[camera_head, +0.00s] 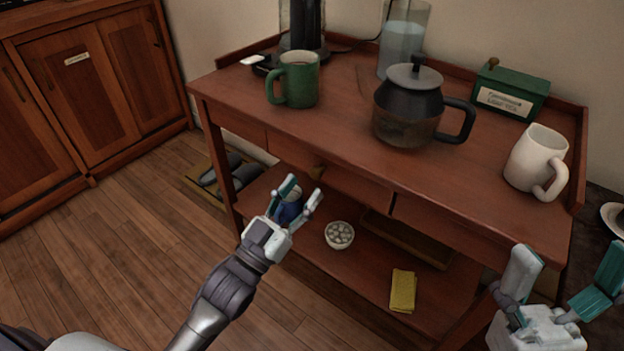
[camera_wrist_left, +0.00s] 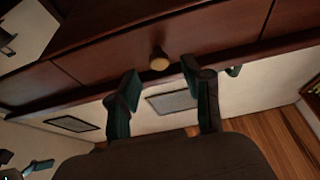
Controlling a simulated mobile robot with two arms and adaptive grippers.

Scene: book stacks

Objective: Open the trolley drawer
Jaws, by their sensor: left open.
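The wooden trolley (camera_head: 345,119) stands in front of me. Its middle drawer (camera_head: 352,184) looks shut and flush with the front. My left gripper (camera_head: 304,191) is open and empty, in front of the drawer. In the left wrist view the knob appears between and slightly beyond the two fingertips (camera_wrist_left: 160,73), with no clear contact. My right gripper (camera_head: 568,272) is open and empty near the trolley's right front corner.
On the trolley top are a green mug (camera_head: 298,80), a dark kettle (camera_head: 408,108), a white mug (camera_head: 534,158) and a green box (camera_head: 509,91). The lower shelf holds a small bowl (camera_head: 339,235) and a yellow cloth (camera_head: 403,290). Wood floor is clear at left.

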